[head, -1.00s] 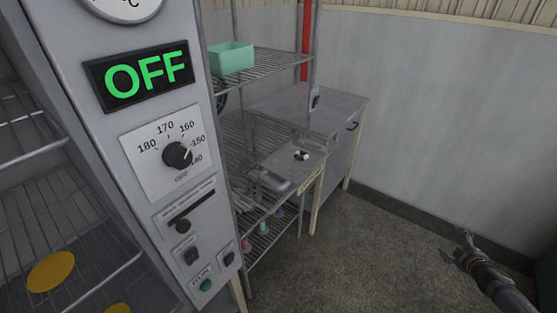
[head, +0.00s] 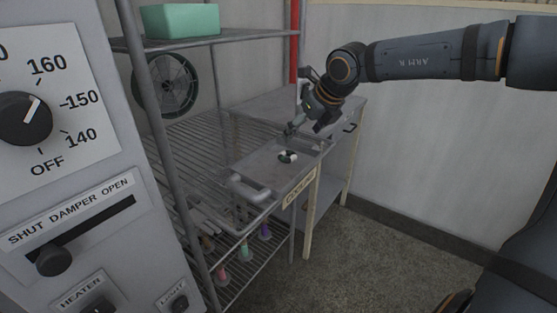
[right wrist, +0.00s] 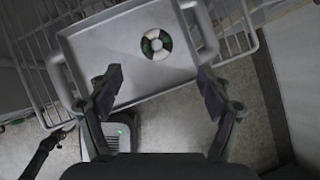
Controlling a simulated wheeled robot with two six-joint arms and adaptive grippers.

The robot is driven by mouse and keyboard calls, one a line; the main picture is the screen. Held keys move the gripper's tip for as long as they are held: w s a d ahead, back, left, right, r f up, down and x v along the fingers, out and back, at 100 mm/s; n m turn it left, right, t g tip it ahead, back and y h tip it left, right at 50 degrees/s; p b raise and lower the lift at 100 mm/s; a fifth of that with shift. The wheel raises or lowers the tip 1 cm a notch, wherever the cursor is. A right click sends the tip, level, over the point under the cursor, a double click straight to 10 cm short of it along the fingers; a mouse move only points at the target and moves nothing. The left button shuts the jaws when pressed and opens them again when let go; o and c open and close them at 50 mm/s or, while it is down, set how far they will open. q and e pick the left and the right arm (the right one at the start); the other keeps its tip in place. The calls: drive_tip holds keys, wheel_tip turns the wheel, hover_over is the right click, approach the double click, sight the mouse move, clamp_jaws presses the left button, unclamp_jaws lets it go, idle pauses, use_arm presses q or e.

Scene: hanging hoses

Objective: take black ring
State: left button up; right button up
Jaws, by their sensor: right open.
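A ring (head: 288,157) with dark and white segments lies flat in a grey metal tray (head: 262,166) on the shelf rack. I see no plain black ring. In the right wrist view the ring (right wrist: 160,54) lies near the tray's handle end, beyond my fingertips. My right gripper (head: 303,128) is above the tray's far end, just behind the ring in the head view. In the wrist view my right gripper (right wrist: 160,78) has its fingers wide apart with nothing between them.
A metal bench (head: 334,107) adjoins the tray. A wire shelf rack (head: 190,140) stands left, with a green bin (head: 180,20) above and several coloured cones (head: 265,230) below. A control panel (head: 85,190) fills the near left.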

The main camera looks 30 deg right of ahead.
approach(290, 152)
drive_tip(key=shift+w+a+f, duration=0.2)
drive_tip(key=shift+w+f, duration=0.05)
drive_tip(key=shift+f, duration=0.3)
drive_tip(key=shift+w+a+f, duration=0.2)
drive_tip(key=shift+w+f, duration=0.05)
drive_tip(key=shift+f, duration=0.35)
drive_tip(key=shift+a+f, duration=0.1)
drive_tip(key=shift+f, duration=0.15)
drive_tip(key=p+x, duration=0.1)
drive_tip(key=x, duration=0.3)
drive_tip(key=shift+a+f, duration=0.1)
drive_tip(key=shift+a, duration=0.1)
drive_tip(key=shift+w+f, duration=0.15)
drive_tip(key=shift+f, duration=0.15)
drive_tip(key=shift+r, duration=0.1)
drive_tip(key=shift+c, duration=0.7)
drive_tip(key=c, duration=0.9)
use_arm(q)
drive_tip(key=shift+s, duration=0.7)
use_arm(e)
drive_tip(key=shift+c, duration=0.4)
